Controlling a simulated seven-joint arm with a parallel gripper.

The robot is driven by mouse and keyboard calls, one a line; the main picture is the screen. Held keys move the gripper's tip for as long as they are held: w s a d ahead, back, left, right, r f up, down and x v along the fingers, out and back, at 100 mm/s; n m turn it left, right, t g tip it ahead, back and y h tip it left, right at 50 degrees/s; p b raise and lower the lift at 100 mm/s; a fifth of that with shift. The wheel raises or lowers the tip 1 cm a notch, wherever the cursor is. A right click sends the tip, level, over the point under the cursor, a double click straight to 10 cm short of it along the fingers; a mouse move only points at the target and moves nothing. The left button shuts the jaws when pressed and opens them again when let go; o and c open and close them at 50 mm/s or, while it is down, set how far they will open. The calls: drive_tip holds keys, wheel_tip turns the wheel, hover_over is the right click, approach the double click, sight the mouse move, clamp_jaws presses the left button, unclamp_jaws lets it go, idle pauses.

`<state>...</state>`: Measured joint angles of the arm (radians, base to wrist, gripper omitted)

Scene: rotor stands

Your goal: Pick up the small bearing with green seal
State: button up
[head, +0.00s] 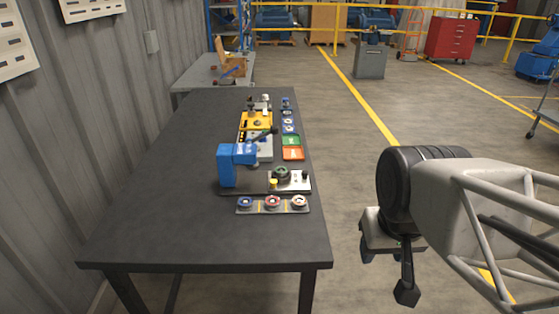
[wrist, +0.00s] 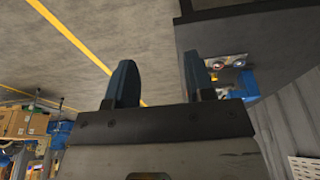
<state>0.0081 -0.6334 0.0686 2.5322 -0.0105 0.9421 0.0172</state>
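A holder strip (head: 258,209) at the table's near right end carries three small round parts: a blue-ringed one (head: 245,202), a red-ringed one (head: 272,201) and a pale one (head: 299,201). A dark green ring-like part (head: 282,173) sits on a metal plate fixture (head: 300,183) just behind. They are too small to tell which is the bearing with green seal. My gripper (wrist: 160,78) is open and empty, its two dark fingers apart in the wrist view. In the head view it hangs off the table's right side, pointing down, away from all the parts.
A blue block-like device (head: 228,167) stands left of the fixture. Green and orange bins (head: 291,147) and a yellow fixture (head: 256,121) lie farther back. The table's left and near parts (head: 165,200) are bare. A second table (head: 205,72) stands behind. Open floor lies right.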

drive_tip(key=o, duration=0.6)
drive_tip(key=shift+w, duration=0.1)
drive_tip(key=w+a+r+n, duration=0.1)
drive_tip(key=w+a+n, duration=0.15)
drive_tip(key=w, duration=0.65)
drive_tip(key=w+a+n+g+y, duration=0.1)
drive_tip(key=w+n, duration=0.3)
drive_tip(key=w, duration=0.6)
drive_tip(key=w+a+r+n, duration=0.15)
drive_tip(key=w+n, duration=0.25)
drive_tip(key=w, duration=0.5)
drive_tip(key=w+a+f+n, duration=0.2)
drive_tip(key=w+f, duration=0.3)
drive_tip(key=w, duration=0.3)
drive_tip(key=w+a+f+n+g, duration=0.1)
drive_tip(key=w+a+f+n, duration=0.2)
drive_tip(key=w, duration=0.6)
drive_tip(key=w+a+f+n, duration=0.3)
drive_tip(key=w+f, duration=0.3)
drive_tip(key=w, duration=0.3)
drive_tip(key=shift+a+f+n+g+y, duration=0.2)
drive_tip(key=shift+f+n+g+y, duration=0.15)
drive_tip(key=shift+n, duration=0.5)
drive_tip(key=shift+w+a+f, duration=0.15)
drive_tip(key=shift+w+f, duration=0.1)
